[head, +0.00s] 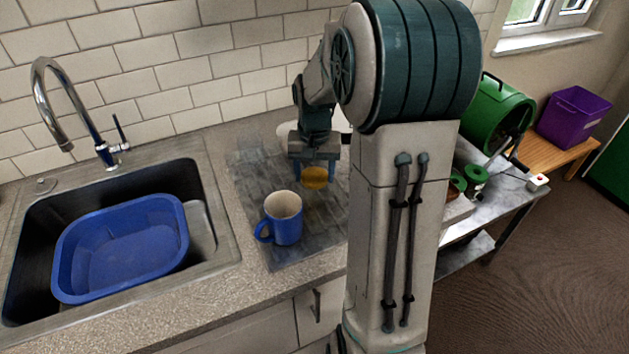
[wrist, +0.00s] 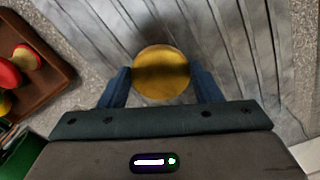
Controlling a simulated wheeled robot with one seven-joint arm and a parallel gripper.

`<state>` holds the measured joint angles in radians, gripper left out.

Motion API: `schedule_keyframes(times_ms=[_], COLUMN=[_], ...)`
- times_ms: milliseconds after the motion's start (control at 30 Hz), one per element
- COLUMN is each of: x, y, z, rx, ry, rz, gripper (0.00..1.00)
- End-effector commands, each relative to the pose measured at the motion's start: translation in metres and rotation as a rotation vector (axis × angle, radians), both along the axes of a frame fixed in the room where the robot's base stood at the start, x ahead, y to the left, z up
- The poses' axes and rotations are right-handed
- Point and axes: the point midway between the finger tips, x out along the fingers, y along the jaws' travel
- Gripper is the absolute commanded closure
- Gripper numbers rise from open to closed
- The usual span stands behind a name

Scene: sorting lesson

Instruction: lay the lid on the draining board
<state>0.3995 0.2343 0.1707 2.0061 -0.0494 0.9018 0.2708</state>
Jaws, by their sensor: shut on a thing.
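The lid is a round golden-yellow disc (head: 314,178); it also shows in the wrist view (wrist: 161,73) between the two blue fingers. My gripper (head: 316,172) is shut on the lid, with a finger at each side of it. The draining board (head: 255,178) is a grey ridged slab beside the sink, and its ridges also show beneath the lid in the wrist view (wrist: 235,45). The lid is over the board's right part; I cannot tell whether it touches the board. My arm hides some of the board's right side.
A blue mug (head: 284,226) stands upright on the board, in front and left of the lid. A blue basin (head: 122,250) sits in the sink at left. A brown tray (wrist: 52,52) with red and yellow things lies left in the wrist view. A purple crate (head: 573,115) stands far right.

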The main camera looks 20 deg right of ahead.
Motion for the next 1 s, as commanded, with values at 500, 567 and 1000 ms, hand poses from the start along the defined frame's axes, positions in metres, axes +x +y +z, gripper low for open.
schedule_keyframes(times_ms=[500, 567, 1000], x=[-0.001, -0.001, -0.001], y=[0.0, 0.0, 0.0], z=[-0.037, -0.038, -0.039], rx=[0.0, 0.0, 0.0], ry=[0.002, 0.002, 0.002], rz=[-0.001, 0.0, 0.0], gripper=[0.63, 0.63, 0.2])
